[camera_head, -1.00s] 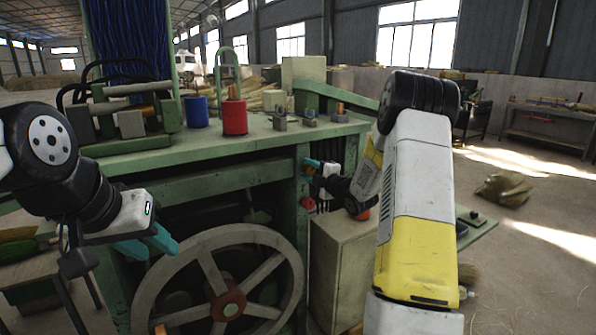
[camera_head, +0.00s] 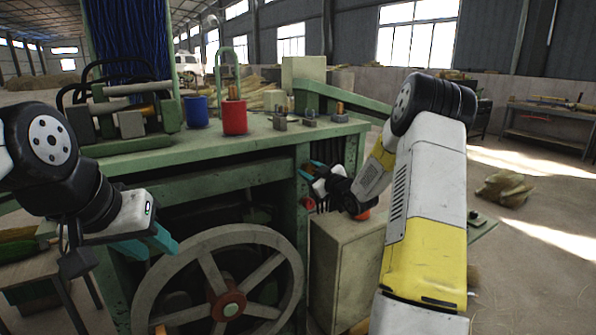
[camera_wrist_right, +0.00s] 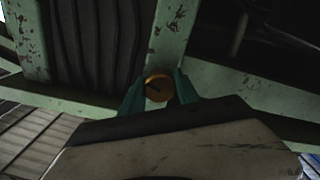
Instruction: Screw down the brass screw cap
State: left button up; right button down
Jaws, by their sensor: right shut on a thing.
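The brass screw cap (camera_wrist_right: 159,87) is a round, gold-coloured disc with a dark slot, seen in the right wrist view against a chipped green post (camera_wrist_right: 172,40). The teal fingers of my right gripper (camera_wrist_right: 159,94) stand on both sides of it and are shut on it. In the head view my right gripper (camera_head: 311,171) is at the green machine's right front post, and the cap is hidden there. My left gripper (camera_head: 153,245) is empty, its teal fingers apart, in front of the machine left of the wheel.
A large spoked wheel (camera_head: 222,287) with a red hub stands between my grippers. A beige cabinet (camera_head: 343,265) is just below my right gripper. The green machine top (camera_head: 240,142) carries a red pot (camera_head: 234,118), a blue pot (camera_head: 196,112) and small metal parts.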

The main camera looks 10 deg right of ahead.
jog(key=m, duration=0.6)
jog(key=shift+f, duration=0.1)
jog(key=m, duration=0.6)
jog(key=shift+m, duration=0.3)
dwell(0.3)
jog(key=c, duration=0.9)
grip_release()
jog(key=shift+s, duration=0.1)
jog(key=v, duration=0.7)
jog(key=shift+s+d, duration=0.15)
jog(key=shift+s, duration=0.15)
